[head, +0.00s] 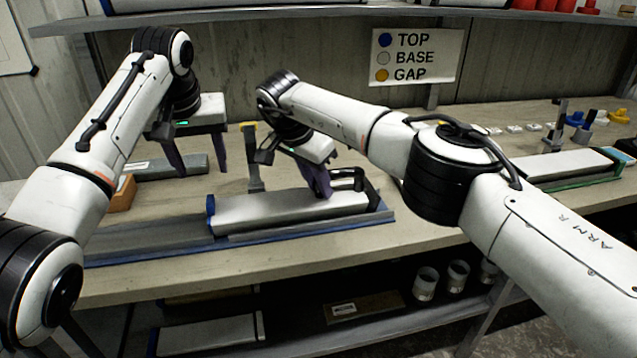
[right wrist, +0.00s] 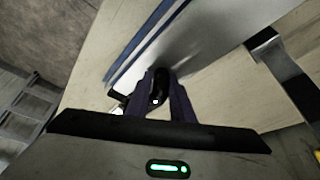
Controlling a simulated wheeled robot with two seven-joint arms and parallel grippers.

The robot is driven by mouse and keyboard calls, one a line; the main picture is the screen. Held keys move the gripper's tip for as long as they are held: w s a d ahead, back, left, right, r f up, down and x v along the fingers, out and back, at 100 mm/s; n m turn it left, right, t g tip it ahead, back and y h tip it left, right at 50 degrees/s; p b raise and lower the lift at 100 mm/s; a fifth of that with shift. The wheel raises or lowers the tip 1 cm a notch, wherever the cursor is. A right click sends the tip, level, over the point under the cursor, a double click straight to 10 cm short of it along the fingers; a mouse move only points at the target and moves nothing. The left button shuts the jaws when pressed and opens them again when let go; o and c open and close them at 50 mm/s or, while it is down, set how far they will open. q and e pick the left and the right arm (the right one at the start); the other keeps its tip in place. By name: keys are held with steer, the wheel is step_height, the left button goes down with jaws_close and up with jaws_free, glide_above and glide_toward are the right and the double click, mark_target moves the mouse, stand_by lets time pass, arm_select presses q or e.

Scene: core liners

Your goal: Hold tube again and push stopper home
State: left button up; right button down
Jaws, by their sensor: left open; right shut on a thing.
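The long pale tube (head: 270,211) lies in a metal channel with blue edges (head: 300,232) on the bench. A blue stopper (head: 211,205) shows at the tube's left end; I cannot tell how far in it sits. My left gripper (head: 190,168) is open and empty, above the bench, behind and left of the stopper. My right gripper (head: 322,188) is near the tube's right end. Its fingers (right wrist: 160,100) are shut on a black handle (right wrist: 157,88) in the right wrist view. This seems to be the black handle (head: 350,173) beside the tube's right end.
A grey post with a yellow top (head: 251,160) stands behind the tube. An orange-brown block (head: 121,194) and a grey box (head: 170,167) lie left. Another pale tube (head: 560,165) lies far right. A TOP, BASE, GAP sign (head: 417,57) is on the wall. White cups (head: 426,283) stand below.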

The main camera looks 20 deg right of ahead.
mark_target(303, 207)
steer(key=c, duration=1.5)
jaws_free()
steer(key=shift+o, duration=0.2)
steer(key=shift+r, duration=0.15)
steer(key=v, duration=1.2)
